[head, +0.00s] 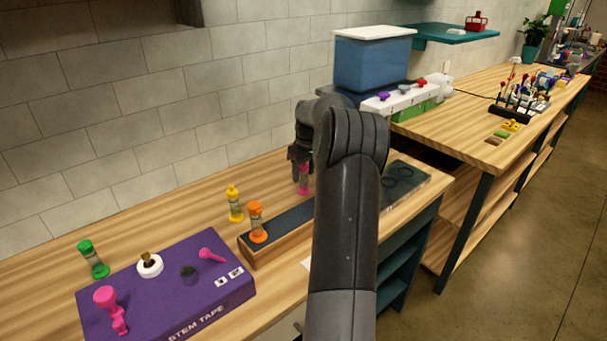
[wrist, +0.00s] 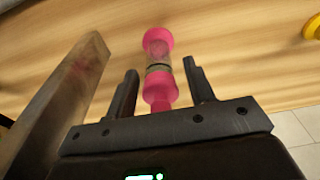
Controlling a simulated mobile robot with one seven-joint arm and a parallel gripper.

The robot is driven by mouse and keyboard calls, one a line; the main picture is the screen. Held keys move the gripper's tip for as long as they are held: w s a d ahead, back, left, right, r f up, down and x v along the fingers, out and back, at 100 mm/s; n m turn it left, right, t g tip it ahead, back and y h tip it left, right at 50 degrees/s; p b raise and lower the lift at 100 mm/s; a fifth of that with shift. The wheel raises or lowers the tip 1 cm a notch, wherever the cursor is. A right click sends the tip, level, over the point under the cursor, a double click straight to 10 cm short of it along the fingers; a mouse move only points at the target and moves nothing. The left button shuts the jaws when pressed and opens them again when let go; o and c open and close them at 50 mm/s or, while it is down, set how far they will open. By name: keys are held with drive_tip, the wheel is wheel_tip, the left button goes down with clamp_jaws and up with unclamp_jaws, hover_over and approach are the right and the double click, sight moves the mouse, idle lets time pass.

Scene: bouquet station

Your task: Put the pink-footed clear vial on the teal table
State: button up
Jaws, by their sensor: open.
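The pink-footed clear vial (wrist: 158,68) has pink ends and a clear middle with a dark band. In the wrist view it is between the two fingers of my gripper (wrist: 163,82), with a gap on each side. My gripper is open. In the head view only a pink part of the vial (head: 304,180) shows below my gripper (head: 300,172), over the wooden bench; my arm hides some of that area. A teal surface (head: 440,35) juts from the wall at the back right, with a small red object on it.
A wooden tray (head: 250,258) lies close by, with an orange-ended vial (head: 257,222) at its near end. A yellow vial (head: 235,204) stands behind it. A purple box (head: 170,312) and a green vial (head: 92,260) are at left. A blue bin (head: 372,65) stands beyond my gripper.

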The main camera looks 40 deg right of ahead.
drive_tip(key=r, duration=0.3)
drive_tip(key=s+r, duration=0.1)
drive_tip(key=r, duration=0.7)
drive_tip(key=shift+s+r, duration=0.1)
drive_tip(key=shift+s, duration=0.1)
drive_tip(key=s+a+r, duration=0.3)
drive_tip(key=a, duration=0.6)
drive_tip(key=s+a+r+t+h, duration=0.1)
drive_tip(key=s+a+r, duration=0.2)
drive_tip(key=a, duration=0.6)
drive_tip(key=s+a+r, duration=0.2)
drive_tip(key=a+r, duration=0.1)
drive_tip(key=a, duration=0.6)
drive_tip(key=s+a+f+t, duration=0.1)
drive_tip(key=s+a+f, duration=0.2)
drive_tip(key=s+a, duration=0.4)
drive_tip(key=s+a+f+t+y, duration=0.1)
drive_tip(key=s+a+f, duration=0.3)
drive_tip(key=s+a, duration=0.4)
drive_tip(key=s+t, duration=0.1)
drive_tip(key=s, duration=0.5)
drive_tip(key=shift+s, duration=0.4)
drive_tip(key=shift+r, duration=0.1)
